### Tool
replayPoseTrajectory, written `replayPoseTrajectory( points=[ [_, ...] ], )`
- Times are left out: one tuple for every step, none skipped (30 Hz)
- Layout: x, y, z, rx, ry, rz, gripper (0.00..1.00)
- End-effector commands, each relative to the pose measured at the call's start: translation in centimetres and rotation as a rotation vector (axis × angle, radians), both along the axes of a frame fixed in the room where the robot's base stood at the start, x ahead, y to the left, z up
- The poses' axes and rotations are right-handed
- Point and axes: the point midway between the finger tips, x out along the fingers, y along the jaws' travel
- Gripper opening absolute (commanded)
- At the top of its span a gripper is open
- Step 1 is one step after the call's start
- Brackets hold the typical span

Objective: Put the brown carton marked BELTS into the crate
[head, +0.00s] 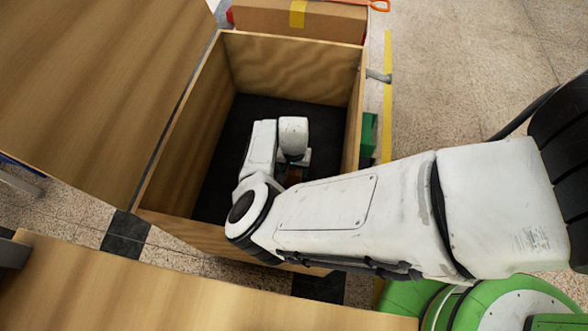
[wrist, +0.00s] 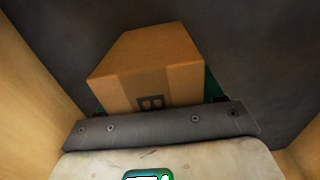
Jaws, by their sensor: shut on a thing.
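The brown carton (wrist: 150,65) is in my gripper (wrist: 158,100), between its fingers, in the wrist view. A dark printed symbol shows on its near face; I cannot read the word BELTS. In the head view a small brown patch of it (head: 294,175) shows below my gripper (head: 298,160); my arm hides the rest. The crate (head: 247,41) is a wooden box with pale walls and a dark floor. My gripper is down inside its walls, near the middle. I cannot tell whether the carton touches the floor.
A wooden surface (head: 130,290) lies in front. A taped brown box (head: 330,22) is behind the crate. A green object (head: 369,135) is by its right wall. The crate floor around my gripper looks clear.

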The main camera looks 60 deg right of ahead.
Motion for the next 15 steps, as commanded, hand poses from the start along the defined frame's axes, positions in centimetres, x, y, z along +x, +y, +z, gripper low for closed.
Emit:
replayPoseTrajectory(
  points=[
    [0.05,-0.04,-0.45,-0.001,0.0,0.0,0.17],
    [0.04,-0.04,-0.44,-0.001,0.0,0.0,0.17],
    [0.03,-0.04,-0.37,-0.001,0.0,0.0,0.17],
    [0.02,-0.05,-0.31,-0.001,0.0,0.0,0.17],
    [0.02,-0.05,-0.26,-0.001,0.0,0.0,0.17],
    [0.02,-0.05,-0.24,-0.002,-0.001,0.0,0.17],
    [0.02,-0.05,-0.24,-0.001,0.0,0.0,0.17],
    [0.02,-0.05,-0.24,-0.002,-0.001,0.0,0.17],
    [0.0,-0.04,-0.27,-0.001,0.0,0.0,0.17],
    [0.0,-0.04,-0.34,-0.001,0.001,0.0,0.17],
    [0.0,-0.04,-0.43,-0.001,0.001,0.0,0.17],
    [0.01,-0.04,-0.57,-0.002,-0.001,0.001,0.17],
    [0.02,-0.05,-0.65,-0.002,-0.001,0.001,0.17],
    [0.02,-0.01,-0.63,-0.001,0.0,0.0,0.68],
    [0.01,-0.01,-0.59,-0.001,0.0,0.0,0.72]
  ],
)
